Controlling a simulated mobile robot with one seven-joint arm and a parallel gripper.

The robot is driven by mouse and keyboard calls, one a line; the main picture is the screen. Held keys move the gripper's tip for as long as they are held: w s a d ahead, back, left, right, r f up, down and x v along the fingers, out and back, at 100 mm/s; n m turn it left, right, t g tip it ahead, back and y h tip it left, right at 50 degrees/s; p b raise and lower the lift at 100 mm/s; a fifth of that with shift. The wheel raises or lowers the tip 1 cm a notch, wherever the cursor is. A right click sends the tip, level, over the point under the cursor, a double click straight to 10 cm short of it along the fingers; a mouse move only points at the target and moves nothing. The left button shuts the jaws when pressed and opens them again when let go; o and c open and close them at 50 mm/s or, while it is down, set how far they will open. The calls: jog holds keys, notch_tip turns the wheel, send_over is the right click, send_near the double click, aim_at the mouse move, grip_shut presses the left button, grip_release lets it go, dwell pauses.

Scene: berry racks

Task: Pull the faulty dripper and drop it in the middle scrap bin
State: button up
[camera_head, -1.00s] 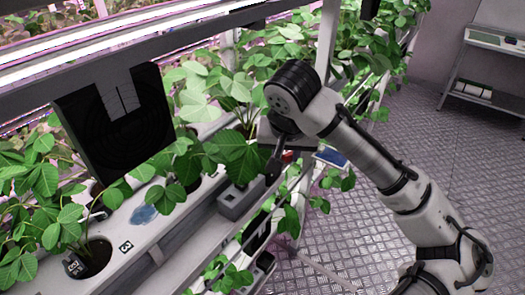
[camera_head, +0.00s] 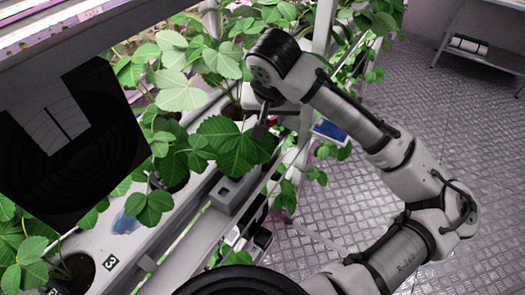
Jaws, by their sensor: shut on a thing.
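My gripper (camera_head: 262,122) hangs at the end of my arm, beside the strawberry leaves at the edge of the white grow gutter (camera_head: 150,240). Its dark fingers are small in view and partly against leaves. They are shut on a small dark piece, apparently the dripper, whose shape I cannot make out. A grey open box (camera_head: 233,193), possibly a scrap bin, sits on the rail below and slightly left of the gripper. Other darker boxes lie lower down, partly hidden, so I cannot tell which bin is the middle one.
Leafy plants (camera_head: 235,140) crowd the gutter around my gripper. A black panel (camera_head: 70,150) stands at the left, near a marker labelled 3 (camera_head: 110,262). A blue-faced device (camera_head: 330,132) is behind my arm. The metal floor (camera_head: 370,190) at the right is clear.

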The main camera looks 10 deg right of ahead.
jog(key=shift+f+b, duration=0.5)
jog(key=shift+f, duration=0.4)
jog(key=o, duration=1)
jog(key=shift+r, duration=0.1)
jog(key=b+v, duration=0.2)
jog(key=v, duration=1.1)
jog(key=shift+s+r, duration=0.2)
jog(key=shift+r, duration=0.1)
jog(key=shift+f, duration=0.1)
